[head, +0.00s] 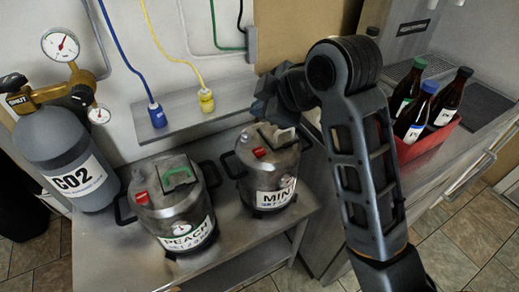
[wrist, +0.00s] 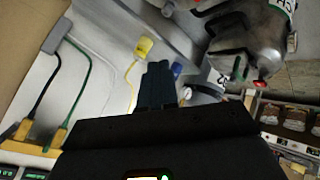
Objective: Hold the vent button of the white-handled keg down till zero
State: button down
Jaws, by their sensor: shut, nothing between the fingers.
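Two steel kegs stand on a metal bench in the head view. The keg labelled PEACH (head: 184,222) has a green handle (head: 177,174) and a red button (head: 141,198) on its lid. The keg labelled MINT (head: 268,181) has a red button (head: 259,152); a small pale part, perhaps its white handle, shows on its lid, partly hidden by my arm. My gripper (head: 264,104) is shut and empty, above the back of the MINT keg and apart from its red button. Its closed fingers show in the wrist view (wrist: 158,75). No gauge reading is legible.
A grey CO2 cylinder (head: 62,155) with gauges stands at the left. Blue (head: 157,117) and yellow (head: 206,100) hose connectors rest on a shelf behind the kegs. A red crate (head: 432,143) of bottles is at the right. Free bench lies in front of the kegs.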

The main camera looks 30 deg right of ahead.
jog(key=b, duration=0.7)
send_over(261, 154)
notch_tip(261, 154, down, 8)
jog(key=shift+r, duration=0.15)
jog(key=shift+f+b, duration=0.4)
jog(key=shift+f, duration=0.15)
dwell(1.2)
jog(key=shift+f, duration=0.4)
jog(key=shift+f, duration=0.6)
dwell(1.5)
jog(key=shift+r+p, duration=0.95)
jog(key=shift+r, duration=0.1)
notch_tip(261, 154, up, 5)
jog(key=p, duration=0.5)
